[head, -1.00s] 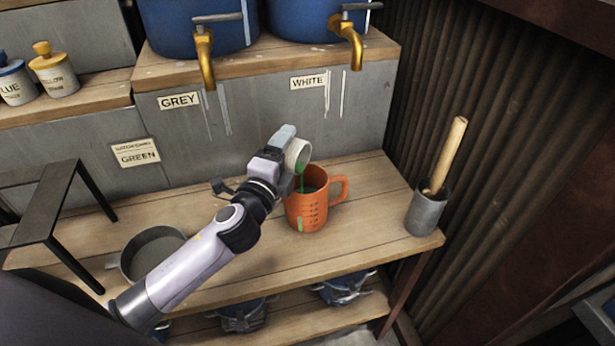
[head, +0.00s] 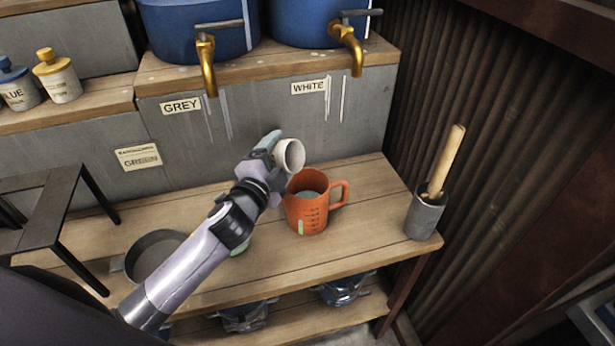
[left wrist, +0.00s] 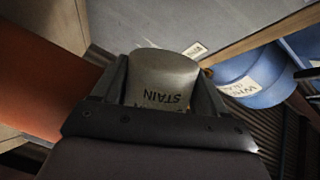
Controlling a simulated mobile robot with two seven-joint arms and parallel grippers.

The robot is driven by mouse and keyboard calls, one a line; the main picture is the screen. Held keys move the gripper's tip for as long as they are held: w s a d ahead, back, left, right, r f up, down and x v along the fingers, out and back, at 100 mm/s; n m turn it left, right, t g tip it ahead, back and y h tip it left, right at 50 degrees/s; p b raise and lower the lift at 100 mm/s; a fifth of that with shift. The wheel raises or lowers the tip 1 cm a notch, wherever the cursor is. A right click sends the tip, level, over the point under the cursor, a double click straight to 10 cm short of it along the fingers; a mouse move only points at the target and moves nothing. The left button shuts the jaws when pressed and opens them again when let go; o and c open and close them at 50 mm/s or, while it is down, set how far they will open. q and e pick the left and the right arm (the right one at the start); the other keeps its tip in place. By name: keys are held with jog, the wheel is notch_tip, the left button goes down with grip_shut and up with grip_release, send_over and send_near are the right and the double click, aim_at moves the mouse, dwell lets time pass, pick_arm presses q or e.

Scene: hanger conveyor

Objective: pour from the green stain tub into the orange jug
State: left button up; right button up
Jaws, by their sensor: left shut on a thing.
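The stain tub (head: 291,155), a small pale pot, is in my left gripper (head: 270,150). It is tilted with its open mouth facing right, above and slightly left of the orange jug's rim; no stream shows. In the left wrist view, the tub (left wrist: 165,78) sits between both fingers, with "STAIN" upside down on it. The orange jug (head: 308,215) stands upright on the bench, handle to the right, with dull liquid visible inside and a pale green strip on its front. My right gripper is not seen.
A grey pan (head: 150,255) lies left on the bench (head: 350,255), beside a black stand (head: 50,215). A pale green item (head: 241,246) is partly behind my arm. A grey holder with a wooden handle (head: 426,217) stands at the right edge. Brass taps (head: 207,68) overhang behind.

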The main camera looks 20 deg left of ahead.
pick_arm(q)
jog(key=shift+s+d+f, duration=0.1)
jog(key=shift+d+f, duration=0.1)
jog(key=shift+f, duration=0.4)
jog(key=shift+r+n+p, duration=0.25)
jog(key=shift+n+p, duration=0.2)
jog(key=shift+n, duration=0.05)
jog(key=shift+d+r+n+g+p, duration=0.1)
jog(key=shift+r+n+g+p, duration=0.1)
jog(key=shift+n+p, duration=0.35)
jog(key=shift+d+r+n+g+p, duration=0.1)
jog(key=shift+r+n+p, duration=0.05)
jog(key=shift+n+p, duration=0.4)
jog(key=shift+n, duration=0.7)
jog(key=shift+r, duration=0.1)
